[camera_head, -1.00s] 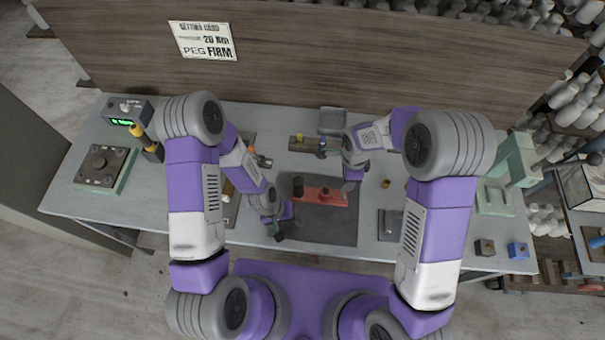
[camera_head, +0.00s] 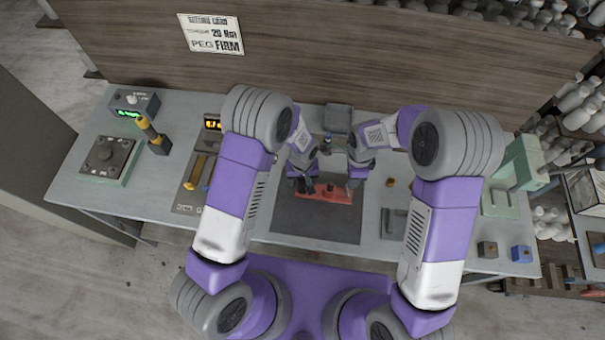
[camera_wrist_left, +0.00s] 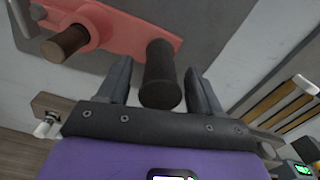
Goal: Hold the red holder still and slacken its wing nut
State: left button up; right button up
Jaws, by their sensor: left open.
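The red holder (camera_head: 335,196) lies on the dark mat (camera_head: 315,228) in the middle of the bench. In the left wrist view the holder (camera_wrist_left: 105,25) carries a dark upright cylinder (camera_wrist_left: 160,72) at one end and a brown knob (camera_wrist_left: 65,43) further along. My left gripper (camera_head: 304,187) is over the holder's left end. In its wrist view the left gripper (camera_wrist_left: 162,88) is open, with the dark cylinder between its fingers and gaps on both sides. My right gripper (camera_head: 354,182) is at the holder's right end; its fingers are too small to read. I cannot make out the wing nut.
A grey tray (camera_head: 337,116) stands behind the holder. A grey fixture (camera_head: 393,222) lies right of the mat. The mat's front part is clear.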

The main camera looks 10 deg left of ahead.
pick_arm(q)
jog(key=shift+f, duration=1.25)
